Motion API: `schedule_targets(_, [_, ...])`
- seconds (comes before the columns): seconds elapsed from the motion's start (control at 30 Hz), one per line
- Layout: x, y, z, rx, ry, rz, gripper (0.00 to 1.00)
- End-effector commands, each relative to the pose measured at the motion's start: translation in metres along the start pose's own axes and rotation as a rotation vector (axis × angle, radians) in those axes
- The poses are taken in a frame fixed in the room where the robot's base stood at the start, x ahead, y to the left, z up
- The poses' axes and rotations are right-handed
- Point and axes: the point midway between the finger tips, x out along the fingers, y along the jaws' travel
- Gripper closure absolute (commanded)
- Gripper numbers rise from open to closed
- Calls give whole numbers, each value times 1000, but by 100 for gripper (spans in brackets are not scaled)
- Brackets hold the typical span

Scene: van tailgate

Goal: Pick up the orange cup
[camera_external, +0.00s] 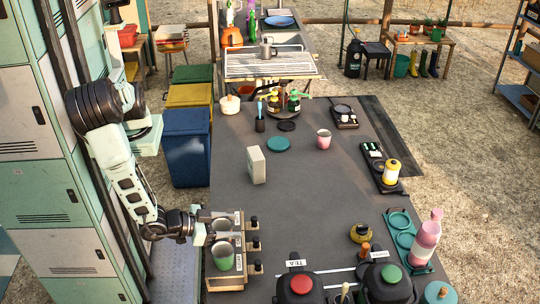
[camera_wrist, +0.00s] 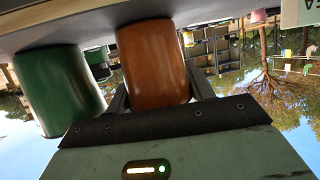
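In the wrist view, which is upside down, the orange cup (camera_wrist: 152,62) is in the middle, right in front of my gripper (camera_wrist: 160,90). A dark finger shows on each side of it. I cannot tell whether they touch it. A green cup (camera_wrist: 55,90) stands beside it at the left. In the external view, my gripper (camera_external: 197,229) is at the left side of a small wooden rack (camera_external: 239,268) on the near left table edge. The green cup (camera_external: 223,258) is in the rack's near part. Behind it is another cup (camera_external: 222,226), its outer side mostly hidden.
The rack has dark knobs (camera_external: 254,245) on its right. A pale box (camera_external: 256,165) and pink cup (camera_external: 324,140) stand farther back on the table. Lockers (camera_external: 45,190) line the left. The table's middle is clear.

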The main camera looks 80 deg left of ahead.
Motion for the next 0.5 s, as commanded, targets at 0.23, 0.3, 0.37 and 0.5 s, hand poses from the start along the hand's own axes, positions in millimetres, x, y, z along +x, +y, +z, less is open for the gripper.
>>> schedule_targets(0.23, [0, 0, 0, 0, 1, 0, 71])
schedule_targets(0.3, [0, 0, 0, 0, 1, 0, 71])
schedule_targets(0.37, [-1, 0, -1, 0, 0, 0, 71])
schedule_targets(0.5, [-3, 0, -7, -1, 0, 0, 71])
